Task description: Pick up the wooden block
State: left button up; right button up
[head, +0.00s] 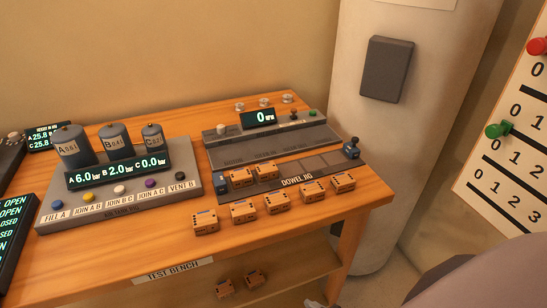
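Several small wooden blocks with dark markings show in the head view. Two sit on the dowel jig: a left one (240,178) and one beside it (267,172). A row stands on the bench in front of the jig, from a left block (205,221) through a middle block (276,203) to a right block (343,183). I cannot tell which block the task means. Neither of my grippers is in view.
The test bench (110,255) carries a tank panel (185,178) with buttons at left, the dowel jig (310,165) and a grey device with a display (258,119) behind it. A pale column (350,130) stands close at the bench's right. A numbered board (515,140) hangs far right.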

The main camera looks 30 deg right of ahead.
aim_at(313, 190)
jog(key=z, duration=1.4)
